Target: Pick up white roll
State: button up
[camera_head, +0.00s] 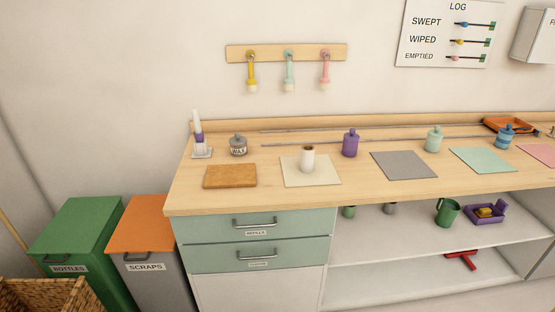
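Left of the roll are a cork-coloured board (230,177), a grey jar (238,145) and a brush in a holder (199,138). A purple bottle (351,143) stands behind right. A thin rail (300,143) runs behind. A grey mat (404,165) is bare. Drawers (256,224) face the front.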

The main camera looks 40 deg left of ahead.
aim_at(307, 158)
jog(key=u, duration=1.3)
